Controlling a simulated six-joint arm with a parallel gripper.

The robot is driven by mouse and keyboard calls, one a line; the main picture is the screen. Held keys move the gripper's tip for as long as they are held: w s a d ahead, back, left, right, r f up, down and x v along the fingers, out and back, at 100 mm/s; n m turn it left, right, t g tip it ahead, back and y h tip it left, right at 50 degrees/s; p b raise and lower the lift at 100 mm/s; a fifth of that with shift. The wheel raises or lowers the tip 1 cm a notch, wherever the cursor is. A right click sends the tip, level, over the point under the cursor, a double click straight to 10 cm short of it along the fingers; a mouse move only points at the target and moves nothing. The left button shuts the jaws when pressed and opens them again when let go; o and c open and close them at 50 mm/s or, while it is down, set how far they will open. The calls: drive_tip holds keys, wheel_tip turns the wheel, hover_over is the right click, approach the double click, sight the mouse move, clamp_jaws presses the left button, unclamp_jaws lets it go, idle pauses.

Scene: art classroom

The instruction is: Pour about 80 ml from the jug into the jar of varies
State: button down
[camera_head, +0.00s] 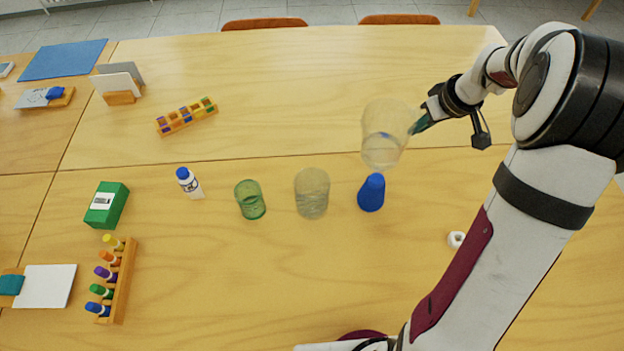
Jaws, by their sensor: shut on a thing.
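My gripper (420,122) is shut on a clear, see-through vessel (380,118), which seems to be the jug. It holds the jug by its right side, above the table and behind the blue bottle. The jug looks close to upright; its liquid level is hard to tell. A clear glass jar (312,193) stands on the table to the left of the blue bottle. A green glass jar (250,200) stands further left. Which one the task's jar is, I cannot tell. The jug is apart from both.
A blue bottle (371,193) stands just in front of the jug. A white bottle with blue cap (189,182), green box (107,205), marker rack (118,282) and wooden rack (187,117) are to the left. A small white ring (456,239) lies right. The front middle table is clear.

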sight(410, 115)
drive_tip(key=shift+s+a+r+n+t+h, duration=0.2)
drive_tip(key=shift+a+r+t+h, duration=0.1)
drive_tip(key=shift+a+r+h, duration=0.45)
drive_tip(key=shift+s+a+r+n+t+h, duration=0.25)
drive_tip(key=shift+a+r+h, duration=0.3)
drive_tip(key=shift+r+h, duration=0.35)
drive_tip(key=shift+s+a+r+n+t+h, duration=0.15)
drive_tip(key=shift+a+r+t+h, duration=0.2)
drive_tip(key=shift+a+r+h, duration=0.45)
drive_tip(key=shift+s+a+r+t+h, duration=0.15)
drive_tip(key=shift+a+r+h, duration=0.15)
drive_tip(key=shift+a+h, duration=0.2)
drive_tip(key=shift+s+a+r+t+h, duration=0.15)
drive_tip(key=shift+a+r+h, duration=0.1)
drive_tip(key=shift+a+h, duration=0.25)
drive_tip(key=shift+s+a+r+n+t+h, duration=0.2)
drive_tip(key=shift+a+r+n+t+h, duration=0.15)
drive_tip(key=shift+a+h, duration=0.4)
drive_tip(key=shift+s+a+r+n+t+h, duration=0.15)
drive_tip(key=shift+a+r+n+t+h, duration=0.1)
drive_tip(key=shift+a+t+h, duration=0.4)
drive_tip(key=shift+s+a+h, duration=0.15)
drive_tip(key=shift+h, duration=0.4)
drive_tip(key=shift+a, duration=0.1)
drive_tip(key=shift+s+a+f+n+t+h, duration=0.15)
drive_tip(key=shift+a+f+n+t+h, duration=0.2)
drive_tip(key=shift+h, duration=0.15)
drive_tip(key=shift+s+a+f+b, duration=0.1)
drive_tip(key=shift+a+f+b, duration=0.15)
drive_tip(key=shift+a+b, duration=0.1)
